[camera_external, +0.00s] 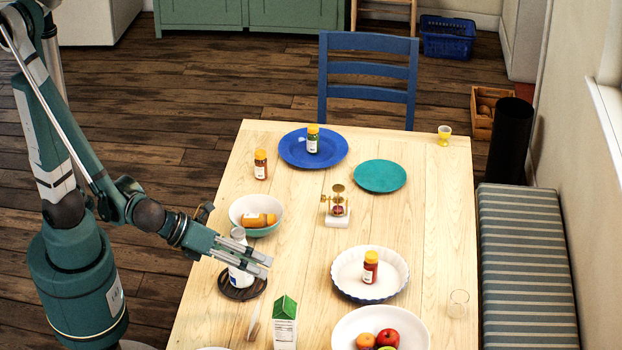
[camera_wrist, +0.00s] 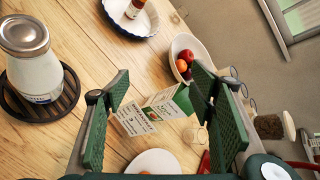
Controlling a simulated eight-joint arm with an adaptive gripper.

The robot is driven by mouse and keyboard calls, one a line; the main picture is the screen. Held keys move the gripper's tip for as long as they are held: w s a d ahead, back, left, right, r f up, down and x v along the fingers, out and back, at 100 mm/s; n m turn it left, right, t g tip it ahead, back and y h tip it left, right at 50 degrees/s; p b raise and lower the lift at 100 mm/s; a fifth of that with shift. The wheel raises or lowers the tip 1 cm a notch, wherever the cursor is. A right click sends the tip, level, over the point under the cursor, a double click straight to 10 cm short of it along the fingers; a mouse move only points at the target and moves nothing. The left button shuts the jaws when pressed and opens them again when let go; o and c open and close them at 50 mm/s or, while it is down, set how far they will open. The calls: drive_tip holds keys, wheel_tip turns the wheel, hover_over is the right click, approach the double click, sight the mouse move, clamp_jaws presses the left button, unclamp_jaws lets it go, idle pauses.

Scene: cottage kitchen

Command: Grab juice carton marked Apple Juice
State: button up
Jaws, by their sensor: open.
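A white carton with a green gable top (camera_external: 285,322) stands upright near the front edge of the table. In the wrist view the carton (camera_wrist: 150,114) shows between and beyond my two green finger pads, with a small picture and print too small to read. My gripper (camera_external: 267,268) is open and empty, above the table, behind and a little left of the carton in the external view. In the wrist view my gripper (camera_wrist: 162,90) has its fingers spread wide, one on each side of the carton. I cannot tell whether either finger touches it.
A white bottle (camera_wrist: 30,60) stands on a dark round trivet (camera_external: 243,292) close beside my gripper. A white bowl of fruit (camera_external: 414,323) is right of the carton. A scalloped white dish (camera_external: 345,272) holds a small jar. A clear glass (camera_external: 458,303) stands near the right edge.

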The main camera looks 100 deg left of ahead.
sight(282, 308)
drive_tip(key=w+d+m+t+h+p, duration=0.1)
drive_tip(key=w+d+m+t, duration=0.1)
drive_tip(key=d+m, duration=0.7)
drive_tip(key=shift+d+f+m+p, duration=0.15)
drive_tip(key=shift+f+m+p, duration=0.25)
drive_tip(key=shift+m, duration=0.1)
drive_tip(key=shift+b+x, duration=0.35)
drive_tip(key=shift+x, duration=1)
drive_tip(key=shift+b+x, duration=0.75)
drive_tip(key=shift+x, duration=1.9)
clamp_jaws()
